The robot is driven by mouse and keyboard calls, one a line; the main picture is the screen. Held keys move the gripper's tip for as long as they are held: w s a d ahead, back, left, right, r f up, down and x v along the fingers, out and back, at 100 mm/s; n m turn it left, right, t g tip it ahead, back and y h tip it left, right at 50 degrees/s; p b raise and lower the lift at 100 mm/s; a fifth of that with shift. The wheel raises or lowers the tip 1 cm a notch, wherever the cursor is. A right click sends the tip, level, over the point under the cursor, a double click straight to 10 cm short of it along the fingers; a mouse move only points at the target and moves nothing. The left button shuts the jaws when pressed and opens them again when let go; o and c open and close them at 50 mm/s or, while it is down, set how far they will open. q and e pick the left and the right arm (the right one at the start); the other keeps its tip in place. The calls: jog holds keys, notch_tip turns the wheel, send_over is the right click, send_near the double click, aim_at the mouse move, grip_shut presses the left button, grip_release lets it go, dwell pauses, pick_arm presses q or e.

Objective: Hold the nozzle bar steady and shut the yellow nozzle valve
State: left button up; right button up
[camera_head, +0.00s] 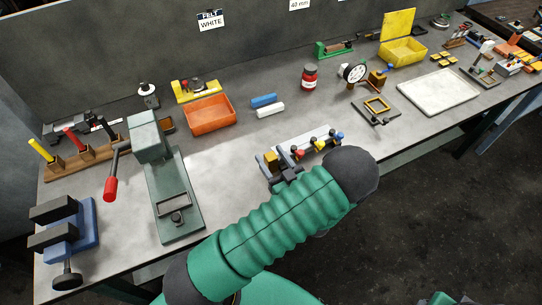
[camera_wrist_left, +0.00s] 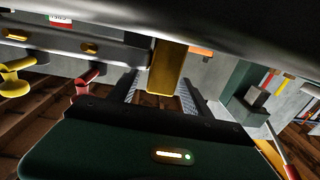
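The nozzle bar (camera_head: 312,138) is a pale rail near the table's front edge, with red, yellow and blue valves along it. The yellow nozzle valve (camera_head: 320,146) is between the red (camera_head: 299,153) and blue (camera_head: 340,135) ones; it also shows at the left of the left wrist view (camera_wrist_left: 15,78). A brass block (camera_head: 270,159) is at the bar's left end. My left gripper (camera_head: 285,177) is at that end. In the left wrist view its fingers are apart, with the brass block (camera_wrist_left: 167,65) between or just beyond the tips; contact is unclear. My right gripper is out of view.
An orange bin (camera_head: 209,113) and blue and white blocks (camera_head: 268,106) lie behind the bar. A green press (camera_head: 172,190) with a red-handled lever stands left. A brass-framed fixture (camera_head: 377,107) and white tray (camera_head: 437,93) are right. Table is bare between press and bar.

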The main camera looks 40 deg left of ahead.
pick_arm(q)
jog(key=shift+w+d, duration=0.1)
jog(key=shift+d, duration=0.05)
jog(key=shift+c, duration=2.3)
jog(key=shift+a+f, duration=0.2)
jog(key=shift+a, duration=0.4)
grip_shut()
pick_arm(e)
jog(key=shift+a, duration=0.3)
pick_arm(q)
jog(key=shift+d, duration=0.4)
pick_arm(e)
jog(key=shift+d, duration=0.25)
